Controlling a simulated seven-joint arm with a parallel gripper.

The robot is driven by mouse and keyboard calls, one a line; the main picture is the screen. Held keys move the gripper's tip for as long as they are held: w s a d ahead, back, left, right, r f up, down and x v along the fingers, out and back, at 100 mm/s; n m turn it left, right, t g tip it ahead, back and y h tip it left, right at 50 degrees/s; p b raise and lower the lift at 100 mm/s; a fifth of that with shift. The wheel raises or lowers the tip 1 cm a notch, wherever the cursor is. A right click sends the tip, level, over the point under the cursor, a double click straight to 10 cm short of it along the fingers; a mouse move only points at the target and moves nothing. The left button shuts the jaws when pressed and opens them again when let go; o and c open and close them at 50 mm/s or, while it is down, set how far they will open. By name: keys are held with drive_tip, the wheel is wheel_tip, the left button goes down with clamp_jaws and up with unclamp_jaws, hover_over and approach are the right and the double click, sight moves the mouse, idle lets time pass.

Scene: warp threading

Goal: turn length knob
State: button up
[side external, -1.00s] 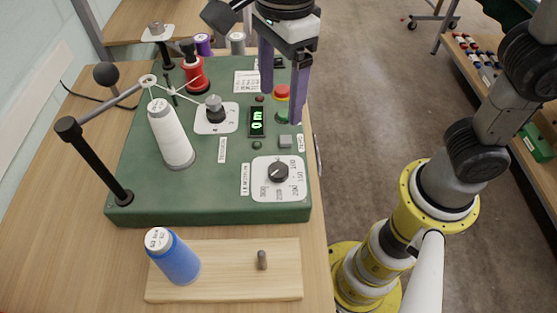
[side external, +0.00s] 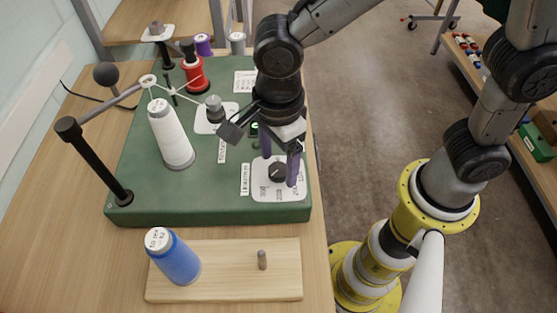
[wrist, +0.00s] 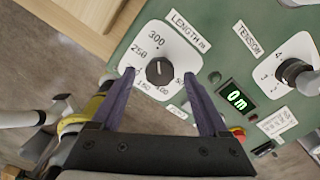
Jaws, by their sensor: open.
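The length knob (side external: 277,171) is a black round knob on a white dial plate marked with numbers, at the near right corner of the green machine. In the wrist view the length knob (wrist: 160,70) sits on its dial (wrist: 160,38) labelled "LENGTH m". My gripper (side external: 280,168) is open over the dial, its purple fingers pointing down. In the wrist view the fingertips of my gripper (wrist: 160,74) show on either side of the knob, with gaps between. Neither finger appears to touch it. I cannot tell the exact height of the tips.
The tension knob (wrist: 292,70) and a green display reading "0m" (wrist: 237,100) are close by. A red button (wrist: 238,133) is near the right finger.

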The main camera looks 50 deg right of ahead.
drive_tip(key=shift+f, duration=0.5)
clamp_jaws()
